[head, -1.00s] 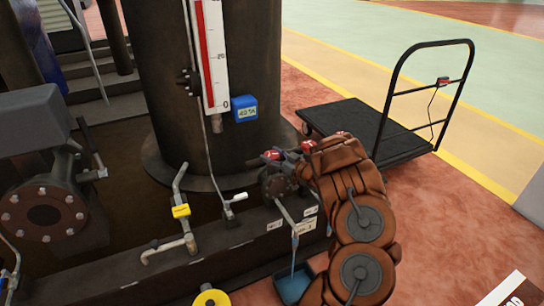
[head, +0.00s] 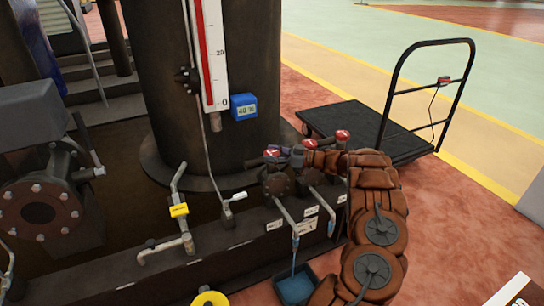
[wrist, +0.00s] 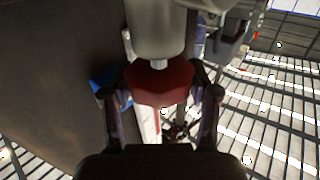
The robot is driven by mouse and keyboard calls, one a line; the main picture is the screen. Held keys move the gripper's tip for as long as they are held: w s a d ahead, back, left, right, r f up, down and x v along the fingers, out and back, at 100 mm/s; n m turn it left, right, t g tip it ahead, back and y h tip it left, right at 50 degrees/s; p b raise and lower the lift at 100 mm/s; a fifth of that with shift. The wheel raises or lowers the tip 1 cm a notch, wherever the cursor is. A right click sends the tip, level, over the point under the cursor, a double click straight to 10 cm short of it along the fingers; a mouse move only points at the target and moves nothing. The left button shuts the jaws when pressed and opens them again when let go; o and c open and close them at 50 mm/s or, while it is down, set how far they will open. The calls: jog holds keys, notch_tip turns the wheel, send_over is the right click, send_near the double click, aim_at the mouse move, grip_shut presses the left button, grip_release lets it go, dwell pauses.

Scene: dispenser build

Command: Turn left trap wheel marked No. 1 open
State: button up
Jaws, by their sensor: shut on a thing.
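Three small red trap wheels stand in a row on dark valve bodies at the base of the column. They are the left wheel (head: 271,153), the middle wheel (head: 309,144) and the right wheel (head: 343,135). My gripper (head: 281,151) reaches in from the right at the left wheel. In the wrist view my gripper's fingers (wrist: 160,98) are on both sides of a red wheel (wrist: 160,82) and shut on it. Small white labels (head: 274,226) sit below the valves; their marks are too small to read. A bluish stream (head: 295,250) runs from the left spout.
A blue tray (head: 293,288) stands under the left spout. A yellow-tagged pipe (head: 179,210) and a white-handled lever (head: 237,197) are left of the traps. A black cart (head: 350,128) stands behind my arm.

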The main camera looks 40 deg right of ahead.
jog(key=shift+r, duration=0.1)
dwell(0.6)
jog(key=o, duration=1.2)
jog(key=v, duration=1.2)
jog(key=shift+w+d, duration=0.1)
jog(key=shift+d, duration=0.05)
